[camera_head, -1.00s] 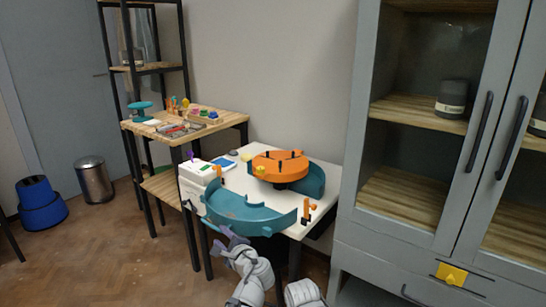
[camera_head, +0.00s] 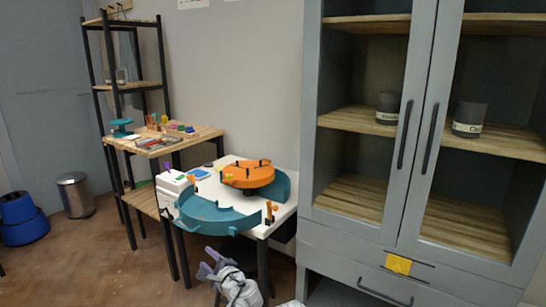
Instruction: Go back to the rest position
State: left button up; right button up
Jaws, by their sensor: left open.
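My left gripper (camera_head: 212,262) is at the bottom of the head view, in front of and below the near edge of the white table. Its purple-grey fingers are apart and I see nothing between them. The white table (camera_head: 222,179) carries a pottery wheel with an orange wheel head (camera_head: 247,174) and a teal splash pan (camera_head: 215,218). The gripper appears apart from the table and the pan. Of my right arm, only a pale bit that may belong to it shows at the bottom edge; its gripper is not seen.
A grey glass-door cabinet (camera_head: 312,215) with dark jars inside stands at the right. A wooden shelf unit (camera_head: 205,135) with small tools stands left of the wheel. A metal bin (camera_head: 75,195) and a blue step stool (camera_head: 22,219) are at the far left. Floor (camera_head: 90,265) at the lower left is clear.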

pick_arm(q)
jog(key=s+d+f+n+g+h, duration=0.3)
jog(key=s+f+n+g, duration=0.4)
jog(key=s+f, duration=0.4)
jog(key=s+d+f+n+g+h, duration=0.55)
jog(key=s+d, duration=0.35)
jog(key=s, duration=0.3)
notch_tip(320, 180, up, 29)
jog(key=p, duration=3)
jog(key=shift+d+r+n, duration=0.15)
jog(key=shift+d+n, duration=0.15)
jog(key=shift+n, duration=0.15)
